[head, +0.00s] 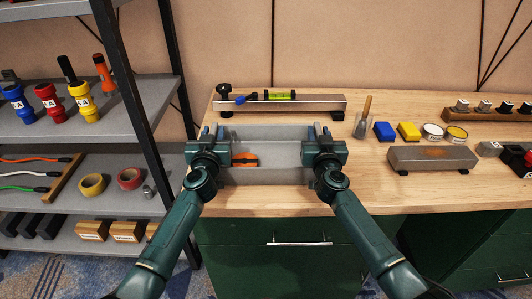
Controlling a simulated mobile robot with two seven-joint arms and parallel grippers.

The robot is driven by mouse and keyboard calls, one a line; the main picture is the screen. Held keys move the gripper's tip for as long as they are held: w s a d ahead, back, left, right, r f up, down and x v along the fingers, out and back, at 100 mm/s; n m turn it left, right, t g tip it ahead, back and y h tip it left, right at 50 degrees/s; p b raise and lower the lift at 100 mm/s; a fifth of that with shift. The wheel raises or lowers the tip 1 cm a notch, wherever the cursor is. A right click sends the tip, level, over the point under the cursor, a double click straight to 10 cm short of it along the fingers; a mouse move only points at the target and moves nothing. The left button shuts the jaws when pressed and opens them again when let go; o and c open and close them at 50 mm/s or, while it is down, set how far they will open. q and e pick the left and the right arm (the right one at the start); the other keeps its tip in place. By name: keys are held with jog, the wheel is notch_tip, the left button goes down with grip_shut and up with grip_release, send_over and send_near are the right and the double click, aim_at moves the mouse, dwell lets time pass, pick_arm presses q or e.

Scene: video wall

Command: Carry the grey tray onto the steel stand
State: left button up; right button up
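The grey tray (268,177) is on or just above the wooden counter, between my two grippers. An orange and dark tool (245,160) lies in its left part. My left gripper (212,132) is at the tray's left end and my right gripper (321,132) at its right end. The grippers cover both tray ends, so I cannot tell whether the fingers are closed on it. A long steel stand-like bar (325,103) on black feet is behind the tray, with a spirit level (280,95) and a blue-handled item (246,98) at its top.
A grey block on black feet (432,158) is at right. A shelf rack (145,100) stands at left. The front right counter is clear.

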pick_arm(q)
grip_shut()
pick_arm(e)
grip_shut()
pick_arm(q)
jog(key=shift+r, duration=0.15)
pick_arm(e)
jog(key=shift+r, duration=0.1)
